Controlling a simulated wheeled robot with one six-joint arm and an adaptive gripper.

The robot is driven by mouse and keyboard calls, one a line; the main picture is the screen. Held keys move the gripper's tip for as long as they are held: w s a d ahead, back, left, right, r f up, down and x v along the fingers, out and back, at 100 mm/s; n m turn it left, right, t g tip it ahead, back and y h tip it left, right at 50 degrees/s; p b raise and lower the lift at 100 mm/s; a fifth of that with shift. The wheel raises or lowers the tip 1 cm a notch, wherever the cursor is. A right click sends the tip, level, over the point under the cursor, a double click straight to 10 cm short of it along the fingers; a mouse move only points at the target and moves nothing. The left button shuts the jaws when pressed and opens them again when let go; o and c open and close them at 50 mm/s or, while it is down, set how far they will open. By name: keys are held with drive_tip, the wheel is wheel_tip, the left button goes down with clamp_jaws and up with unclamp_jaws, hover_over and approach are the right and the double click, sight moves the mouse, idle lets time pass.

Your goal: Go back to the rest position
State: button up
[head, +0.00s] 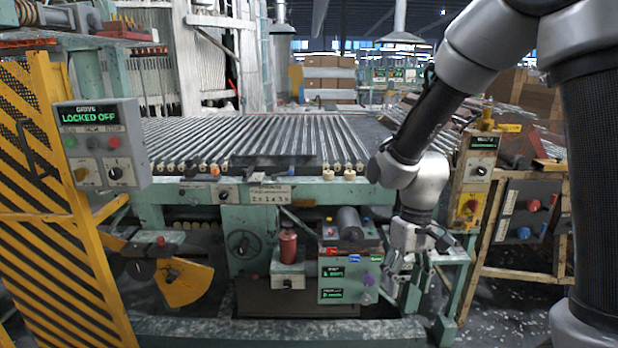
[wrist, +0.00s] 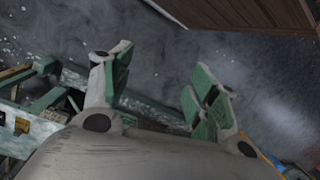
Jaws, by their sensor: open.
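My gripper (head: 402,282) hangs low at the right of the green machine in the head view, beside the right edge of a green control panel (head: 338,290). Its fingers point down. In the wrist view my gripper (wrist: 155,95) shows two green-padded fingers spread apart with nothing between them. Below them is grey, speckled floor (wrist: 160,50). My arm comes down from the upper right of the head view and covers part of the machine.
A yellow striped guard (head: 50,220) and a "LOCKED OFF" box (head: 92,160) stand left. A red cylinder (head: 288,246) stands on a small stand. A rusty-framed bench (head: 525,230) stands right.

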drive_tip(key=s+d+r+m+t, duration=0.1)
drive_tip(key=s+d+r+t, duration=0.2)
drive_tip(key=s+d+r, duration=0.3)
drive_tip(key=s+d+r+m+t, duration=0.2)
drive_tip(key=s+d+r, duration=0.4)
drive_tip(key=d+r, duration=0.3)
wheel_tip(320, 180, up, 5)
drive_tip(key=shift+s+d+f+t+h, duration=0.15)
drive_tip(key=shift+s+d+t+h, duration=0.2)
drive_tip(key=shift+t, duration=0.35)
